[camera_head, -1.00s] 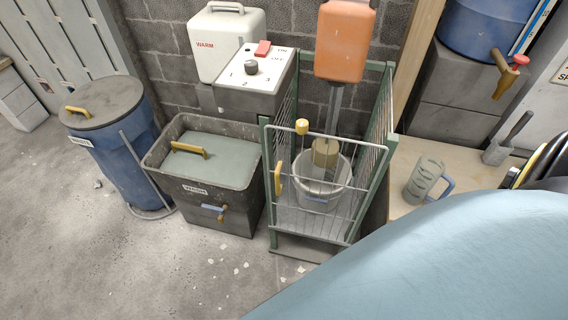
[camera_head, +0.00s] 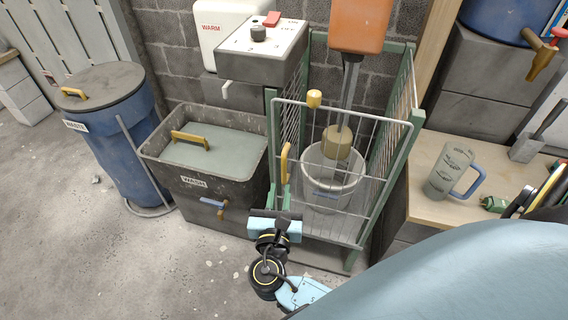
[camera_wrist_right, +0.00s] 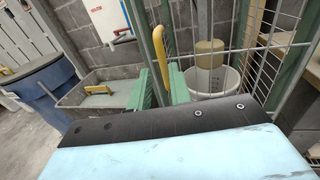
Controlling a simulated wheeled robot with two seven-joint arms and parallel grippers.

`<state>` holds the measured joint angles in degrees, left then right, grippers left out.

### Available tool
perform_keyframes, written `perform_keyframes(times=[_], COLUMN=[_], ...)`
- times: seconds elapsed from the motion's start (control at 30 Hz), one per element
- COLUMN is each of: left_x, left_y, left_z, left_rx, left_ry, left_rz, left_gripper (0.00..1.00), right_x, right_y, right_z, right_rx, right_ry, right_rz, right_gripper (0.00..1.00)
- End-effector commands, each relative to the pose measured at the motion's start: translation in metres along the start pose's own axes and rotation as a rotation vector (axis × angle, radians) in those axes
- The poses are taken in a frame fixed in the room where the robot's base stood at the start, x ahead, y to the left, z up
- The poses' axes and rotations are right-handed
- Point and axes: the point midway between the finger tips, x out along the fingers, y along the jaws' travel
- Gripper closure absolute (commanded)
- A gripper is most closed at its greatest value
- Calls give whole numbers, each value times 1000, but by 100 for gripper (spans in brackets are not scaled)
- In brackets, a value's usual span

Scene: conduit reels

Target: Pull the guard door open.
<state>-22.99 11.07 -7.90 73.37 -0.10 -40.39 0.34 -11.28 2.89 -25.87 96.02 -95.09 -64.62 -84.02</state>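The guard door (camera_head: 335,195) is the wire-mesh front panel of a green-framed cage and looks shut. Its upright yellow handle (camera_head: 284,163) is on the left side of the door. My right gripper (camera_head: 281,203) is low in front of the door's left edge, just below the handle. In the right wrist view its two green fingers (camera_wrist_right: 160,88) stand apart with a gap between them, and yellow handle parts (camera_wrist_right: 169,45) show beyond them. It looks open and empty; I cannot tell whether it touches the door. My left gripper is not in view.
Inside the cage a bucket (camera_head: 327,186) stands under an orange mixer (camera_head: 358,25). A dark wash tub (camera_head: 220,180) is left of the cage, with a blue waste bin (camera_head: 110,135) beyond. The floor at front left is clear.

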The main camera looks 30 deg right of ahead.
Motion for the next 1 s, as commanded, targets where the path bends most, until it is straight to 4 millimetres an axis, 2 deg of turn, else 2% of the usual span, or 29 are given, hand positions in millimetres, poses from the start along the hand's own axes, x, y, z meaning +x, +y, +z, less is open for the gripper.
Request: perform_keyframes(times=[0.1, 0.3, 0.5, 0.67, 0.93, 1.0], left_x=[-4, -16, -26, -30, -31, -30], left_y=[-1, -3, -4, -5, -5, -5], left_z=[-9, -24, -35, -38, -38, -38], left_rx=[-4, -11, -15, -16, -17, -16], left_ry=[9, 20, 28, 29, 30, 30], left_rz=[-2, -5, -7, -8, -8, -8], left_gripper=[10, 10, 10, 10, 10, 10], right_x=[28, 69, 96, 104, 105, 105], right_y=[0, 0, 0, 0, 0, 0], right_z=[-1, -2, -2, -2, -2, -2], right_rx=[0, 0, 0, -1, 0, 0], right_ry=[-3, -2, 1, 3, 3, 3], right_rz=[-1, 0, 1, 2, 2, 2], right_gripper=[80, 80, 80, 80, 80, 89])
